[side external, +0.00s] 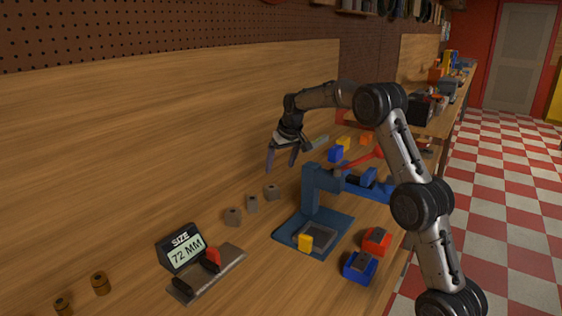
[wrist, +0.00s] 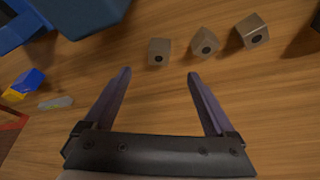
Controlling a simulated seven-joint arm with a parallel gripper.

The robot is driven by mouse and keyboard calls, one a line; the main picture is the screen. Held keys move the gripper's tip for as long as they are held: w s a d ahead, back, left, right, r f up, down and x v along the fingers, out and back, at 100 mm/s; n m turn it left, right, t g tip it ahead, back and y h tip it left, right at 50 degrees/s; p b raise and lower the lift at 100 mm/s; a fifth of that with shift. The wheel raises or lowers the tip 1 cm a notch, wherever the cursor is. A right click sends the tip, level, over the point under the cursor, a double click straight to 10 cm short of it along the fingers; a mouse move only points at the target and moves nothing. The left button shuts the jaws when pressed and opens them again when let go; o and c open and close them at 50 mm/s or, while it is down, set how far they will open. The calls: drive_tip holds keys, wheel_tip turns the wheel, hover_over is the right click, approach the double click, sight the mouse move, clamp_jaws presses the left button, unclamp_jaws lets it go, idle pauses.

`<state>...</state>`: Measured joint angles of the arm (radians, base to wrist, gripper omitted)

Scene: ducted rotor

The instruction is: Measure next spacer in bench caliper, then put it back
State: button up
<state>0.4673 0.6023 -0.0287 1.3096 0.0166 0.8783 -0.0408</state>
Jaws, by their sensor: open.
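Three grey spacers with dark holes stand in a row on the bench: one on the left (side external: 233,217), one in the middle (side external: 252,204) and one on the right (side external: 271,192). In the wrist view they show beyond my fingertips as a near spacer (wrist: 159,51), a middle one (wrist: 205,42) and a far one (wrist: 252,31). The bench caliper (side external: 208,275) lies at the front left, with a red part on it. Its display (side external: 183,248) reads "SIZE 72 MM". My gripper (side external: 281,162) is open and empty, above and behind the spacers; it also shows in the wrist view (wrist: 158,74).
A blue press-like stand (side external: 322,190) with a yellow block (side external: 305,242) on its base stands right of the spacers. A red bin (side external: 376,241) and a blue bin (side external: 360,266) sit at the front right. Bench between caliper and spacers is clear.

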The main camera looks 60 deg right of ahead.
sight(273, 188)
drive_tip(key=shift+r, duration=0.4)
drive_tip(key=x, duration=1.3)
drive_tip(key=shift+w+d+f, duration=0.15)
drive_tip(key=shift+f, duration=0.2)
drive_tip(key=shift+c, duration=0.3)
clamp_jaws()
drive_tip(key=shift+o, duration=0.3)
unclamp_jaws()
drive_tip(key=v, duration=1.3)
drive_tip(key=shift+s+r, duration=0.2)
drive_tip(key=shift+r, duration=0.15)
